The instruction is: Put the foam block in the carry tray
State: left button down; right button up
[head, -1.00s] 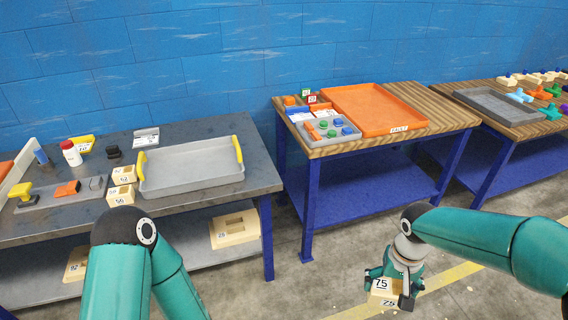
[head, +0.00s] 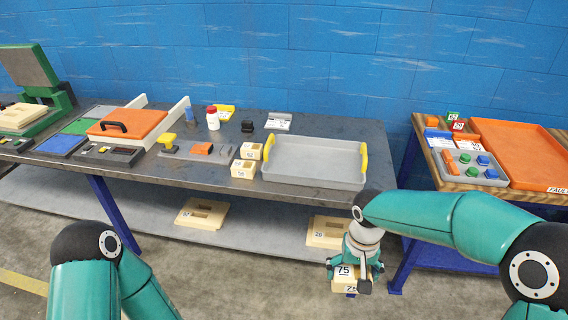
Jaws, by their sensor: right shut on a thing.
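The foam block (head: 345,283), cream-coloured and marked 75, is held in my right gripper (head: 352,280), low in front of the table's front edge. My right gripper is shut on it and partly covers it. The carry tray (head: 310,180) is a grey shallow tray with yellow end handles. It lies on the grey table, farther back than the block and slightly to its left, and its floor looks empty. My left arm shows at the lower left, but its gripper is out of the picture.
Two cream blocks (head: 243,168) stand just left of the tray. A grey holder (head: 196,150) with yellow and orange pieces lies farther left. Cream moulds lie on the lower shelf (head: 270,232). A wooden table with an orange tray (head: 520,150) stands to the right, across a gap.

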aim_at(315, 163)
jog(key=u, duration=0.3)
jog(key=k, duration=0.6)
jog(key=u, duration=0.35)
jog(key=i, duration=1.65)
jog(key=z, duration=0.55)
jog(key=i, duration=1.05)
jog(key=u, duration=0.1)
